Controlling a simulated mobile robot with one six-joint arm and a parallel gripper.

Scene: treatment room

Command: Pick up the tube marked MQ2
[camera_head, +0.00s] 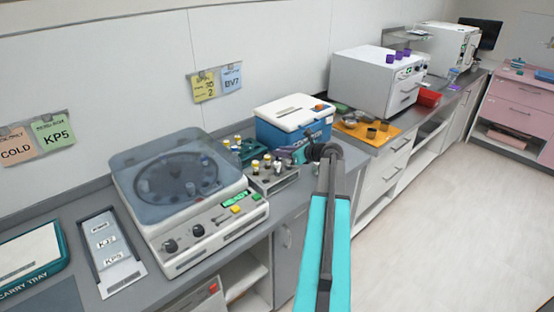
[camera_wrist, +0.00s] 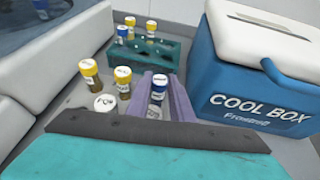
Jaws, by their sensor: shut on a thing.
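In the wrist view, the purple fingers of my gripper (camera_wrist: 161,98) stand on either side of a blue-capped tube (camera_wrist: 158,84) and are shut on it. Its marking is too small to read, so I cannot tell whether it is MQ2. Beside it are two yellow-capped tubes (camera_wrist: 89,68) (camera_wrist: 122,75) and a pale-capped tube (camera_wrist: 105,103) with unclear lettering. In the head view, my gripper (camera_head: 299,155) is over the right end of the grey tube rack (camera_head: 278,180), partly hidden by my arm.
A green rack (camera_wrist: 170,53) with several tubes stands behind. The blue cool box (camera_head: 285,132) is close on the right. A centrifuge (camera_head: 185,190) with a clear lid stands left. An orange mat (camera_head: 365,134) with small cups lies farther right.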

